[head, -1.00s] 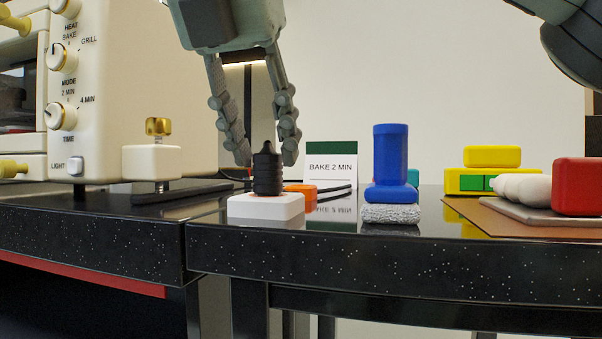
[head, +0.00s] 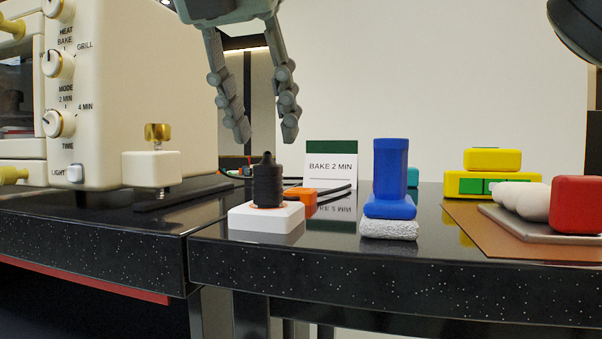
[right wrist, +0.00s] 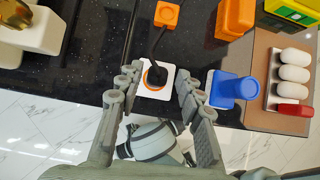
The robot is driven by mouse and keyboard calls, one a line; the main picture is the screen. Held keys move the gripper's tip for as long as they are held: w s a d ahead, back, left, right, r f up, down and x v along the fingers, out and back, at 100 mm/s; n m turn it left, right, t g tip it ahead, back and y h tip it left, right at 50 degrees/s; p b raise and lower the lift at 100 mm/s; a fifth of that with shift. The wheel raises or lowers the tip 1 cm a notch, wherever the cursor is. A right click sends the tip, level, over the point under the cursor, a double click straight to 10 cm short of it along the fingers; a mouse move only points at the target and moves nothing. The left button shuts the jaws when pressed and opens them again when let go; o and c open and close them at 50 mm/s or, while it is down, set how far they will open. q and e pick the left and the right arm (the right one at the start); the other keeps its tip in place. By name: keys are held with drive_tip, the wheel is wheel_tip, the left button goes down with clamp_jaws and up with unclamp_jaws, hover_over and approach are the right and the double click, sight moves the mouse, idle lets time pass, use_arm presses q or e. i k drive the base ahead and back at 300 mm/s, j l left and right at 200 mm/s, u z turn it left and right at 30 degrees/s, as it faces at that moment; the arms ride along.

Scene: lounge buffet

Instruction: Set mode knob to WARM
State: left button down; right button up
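The cream oven (head: 120,80) stands at the left in the head view. Its mode knob (head: 57,64) is the middle one, cream with a gold rim, with BAKE and GRILL printed above and the WARM label mostly cut off. Its pointer's exact setting is too small to tell. My right gripper (head: 263,132) is open and empty, well to the right of the knob. It hangs just above a black ribbed plug (head: 267,183) on a white base (head: 266,219). In the right wrist view its spread fingers (right wrist: 158,108) frame this plug. My left gripper is not in view.
The time knob (head: 58,123) and a brass-topped cream block (head: 151,169) are near the oven's front.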

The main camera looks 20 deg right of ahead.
sight(55, 64)
drive_tip(key=k+j, duration=0.85)
